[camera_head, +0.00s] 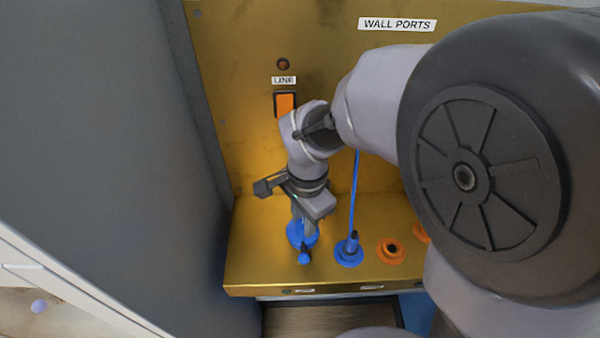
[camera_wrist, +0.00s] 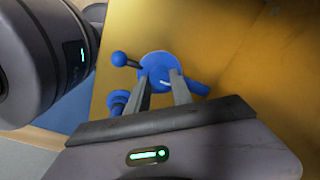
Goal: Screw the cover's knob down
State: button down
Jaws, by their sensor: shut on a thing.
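The blue cover (camera_head: 297,236) sits on the gold ledge at its left end, directly below my gripper (camera_head: 301,228). In the wrist view the cover shows as a round blue disc (camera_wrist: 158,66) with a ball-ended lever to its left and a thick blue bar to its right. My gripper (camera_wrist: 161,84) points down with both fingers at the middle of the cover, shut on its knob. The knob itself is mostly hidden between the fingers. In the head view a blue ball on a dark stem (camera_head: 303,258) sticks out toward the front.
A second blue port (camera_head: 349,250) with a blue cable (camera_head: 355,190) stands just right of the cover. Orange ports (camera_head: 390,250) follow further right. The gold back panel has an orange switch (camera_head: 285,104) under a small label. A grey wall (camera_head: 100,130) closes off the left.

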jog(key=c, duration=1.1)
grip_release()
jog(key=r+p, duration=0.2)
jog(key=r, duration=0.3)
jog(key=r+p, duration=0.2)
jog(key=r, duration=0.4)
jog(key=r+p, duration=0.2)
jog(key=r, duration=0.4)
jog(key=shift+s+d+r, duration=0.2)
jog(key=shift+s+r, duration=0.05)
jog(key=s+d+f+n+t+b, duration=0.1)
jog(key=s+d+f+n+b, duration=0.1)
jog(key=s+f+b, duration=0.1)
jog(key=s+d+f+n+t+y+b, duration=0.1)
jog(key=s+d+f+n+t+b, duration=0.1)
jog(key=s+f+b, duration=0.1)
jog(key=s+d+f+n+t+b, duration=0.2)
jog(key=s+f+n+b, duration=0.1)
jog(key=s+b, duration=0.2)
jog(key=shift+d+f+y+b, duration=0.1)
jog(key=shift+f+y+b, duration=0.3)
jog(key=shift+b, duration=0.3)
